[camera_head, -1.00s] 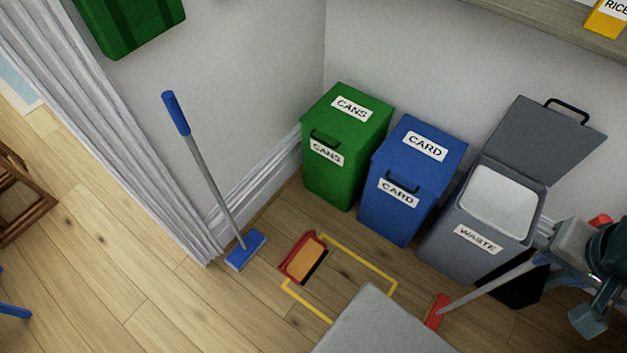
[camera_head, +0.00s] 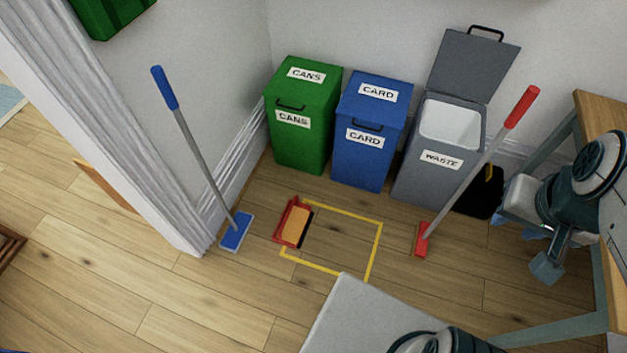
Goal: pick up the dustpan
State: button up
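The dustpan (camera_head: 293,222) lies on the wooden floor at the left edge of a yellow taped outline. It is red with an orange-tan middle and a dark strip along its right side. Nothing touches it from above. My gripper (camera_head: 527,244) is at the right of the view, well to the right of the dustpan. Its two blue-grey fingers look spread apart, with nothing seen between them.
A blue broom (camera_head: 236,232) stands left of the dustpan, a red broom (camera_head: 422,239) to its right. Green (camera_head: 301,145), blue (camera_head: 360,157) and open grey (camera_head: 420,182) bins stand behind. A wooden table (camera_head: 592,118) is at right.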

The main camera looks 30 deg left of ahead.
aim_at(292, 227)
jog(key=z, duration=0.85)
jog(key=i, duration=0.9)
jog(key=u, duration=3.1)
jog(key=i, duration=0.5)
jog(key=u, duration=0.45)
jog(key=k, duration=0.5)
jog(key=u, duration=0.95)
jog(key=i, duration=1.05)
jog(key=z, duration=0.55)
